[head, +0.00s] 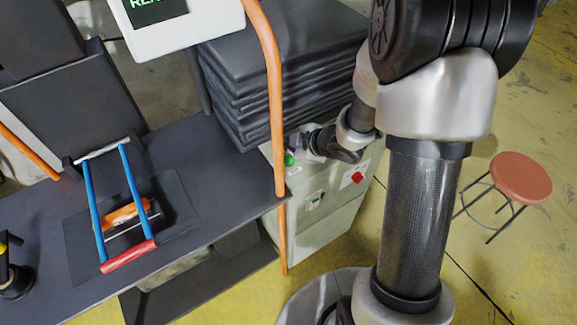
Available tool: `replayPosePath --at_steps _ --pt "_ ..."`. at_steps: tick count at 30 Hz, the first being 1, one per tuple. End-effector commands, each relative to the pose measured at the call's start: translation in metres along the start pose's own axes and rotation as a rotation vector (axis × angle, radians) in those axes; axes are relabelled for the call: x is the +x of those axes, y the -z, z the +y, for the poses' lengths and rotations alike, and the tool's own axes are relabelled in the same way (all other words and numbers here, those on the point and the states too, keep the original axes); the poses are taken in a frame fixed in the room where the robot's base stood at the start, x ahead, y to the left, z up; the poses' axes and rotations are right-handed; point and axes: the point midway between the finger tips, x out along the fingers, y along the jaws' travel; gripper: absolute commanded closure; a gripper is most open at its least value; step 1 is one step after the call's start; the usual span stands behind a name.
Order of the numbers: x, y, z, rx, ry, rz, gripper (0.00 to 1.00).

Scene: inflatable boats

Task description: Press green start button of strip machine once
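A pale grey-green cabinet (335,222), which looks like the strip machine, stands beside the dark table. A round green button or lamp (289,159) shows near its upper left corner, next to the orange post. A red button on a white plate (357,177) and a small white plate with a green mark (316,199) are on its front. My gripper (302,146) is at the cabinet's top, just right of the round green thing. Whether they touch is unclear. The fingers are small and dark here, and their opening cannot be made out.
A stack of dark grey sheets (285,70) sits behind my gripper. An orange post (275,100) stands close on its left. A white display (185,25) with green letters hangs above. A blue-and-red frame (127,195) lies on the table. A red stool (520,178) stands at right.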

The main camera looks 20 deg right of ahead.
Motion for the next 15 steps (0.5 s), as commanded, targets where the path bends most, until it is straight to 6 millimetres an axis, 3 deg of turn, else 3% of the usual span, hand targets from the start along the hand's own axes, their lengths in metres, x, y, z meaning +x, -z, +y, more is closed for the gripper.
replayPosePath --at_steps 4,15 --pt "0.0148 -0.0108 -0.0108 0.000 0.000 0.000 1.00" --pt "0.0169 -0.0122 -0.0121 -0.001 0.000 0.000 1.00"
